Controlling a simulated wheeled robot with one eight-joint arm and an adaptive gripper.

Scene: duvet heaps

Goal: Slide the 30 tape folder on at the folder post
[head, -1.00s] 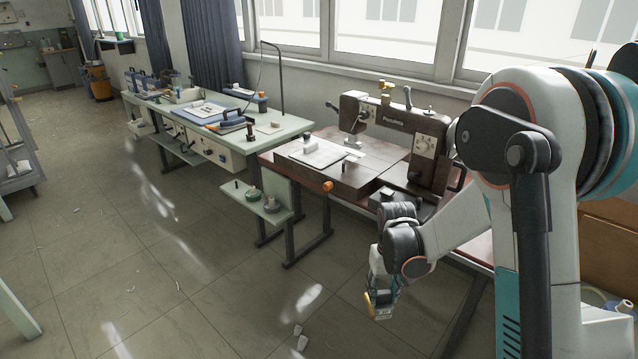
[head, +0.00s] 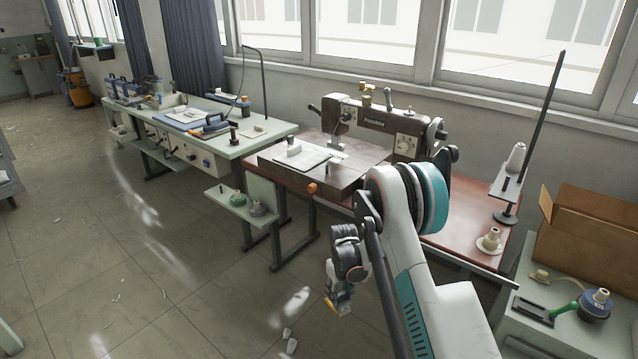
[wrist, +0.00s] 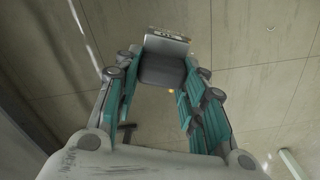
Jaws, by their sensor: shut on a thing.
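My gripper (head: 341,292) hangs low over the floor, in front of the sewing machine table. In the wrist view its teal-sided fingers (wrist: 158,95) are shut on a folder (wrist: 165,46), a grey metal plate with a dark block at its near end. Small marks on the plate are too small to read. In the head view the folder (head: 338,304) shows as a small yellowish and grey piece below the fingers. The brown sewing machine (head: 375,124) stands behind, well apart from my gripper. I cannot tell which part is the folder post.
A white plate (head: 305,159) lies on the machine bed. A small side shelf (head: 240,199) holds green-based pieces. A pale green bench (head: 255,139) stands at left. At right are a thread stand (head: 507,190), a cardboard box (head: 585,235) and a green-handled tool (head: 565,311). The left floor is open.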

